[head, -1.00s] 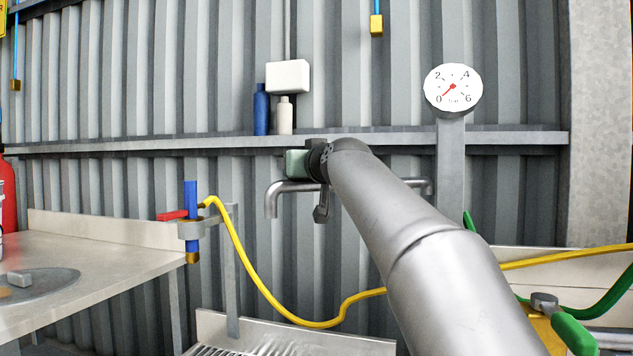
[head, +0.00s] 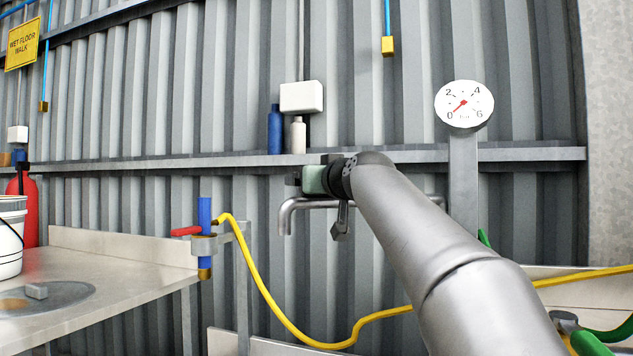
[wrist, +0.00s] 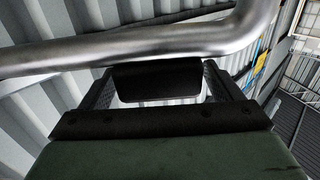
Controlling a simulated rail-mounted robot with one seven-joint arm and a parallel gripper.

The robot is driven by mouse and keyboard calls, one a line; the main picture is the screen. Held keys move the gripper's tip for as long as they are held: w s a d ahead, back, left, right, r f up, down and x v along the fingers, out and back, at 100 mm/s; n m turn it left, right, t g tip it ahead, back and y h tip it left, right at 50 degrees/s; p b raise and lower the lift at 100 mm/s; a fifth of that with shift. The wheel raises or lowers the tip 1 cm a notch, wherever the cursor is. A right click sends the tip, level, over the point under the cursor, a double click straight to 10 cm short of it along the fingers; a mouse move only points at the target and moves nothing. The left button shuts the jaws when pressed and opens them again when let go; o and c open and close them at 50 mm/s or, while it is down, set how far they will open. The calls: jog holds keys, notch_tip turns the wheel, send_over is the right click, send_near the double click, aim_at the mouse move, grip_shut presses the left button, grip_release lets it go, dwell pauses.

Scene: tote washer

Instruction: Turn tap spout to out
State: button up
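The tap spout (head: 312,203) is a bare metal pipe along the ribbed wall, just below the shelf. Its left end bends down to an open outlet, and its middle is hidden behind my arm. A grey lever-like part (head: 342,222) hangs beside it. My gripper (head: 294,180), with a green body, is level with the pipe and just above it in the head view. In the wrist view the spout (wrist: 130,48) crosses just beyond my gripper (wrist: 160,85). Its two fingers are apart. A dark block sits between them; I cannot tell what it is. Contact with the pipe is unclear.
A shelf (head: 220,162) with a blue bottle (head: 274,130) and a white bottle (head: 297,135) runs above. A pressure gauge (head: 464,104) stands right. A yellow hose (head: 265,295) hangs below from a blue valve (head: 204,215). A steel counter (head: 120,270) lies left.

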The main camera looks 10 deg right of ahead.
jog(key=b+v, duration=0.6)
jog(key=v, duration=1.1)
jog(key=shift+s, duration=0.25)
jog(key=shift+w, duration=0.1)
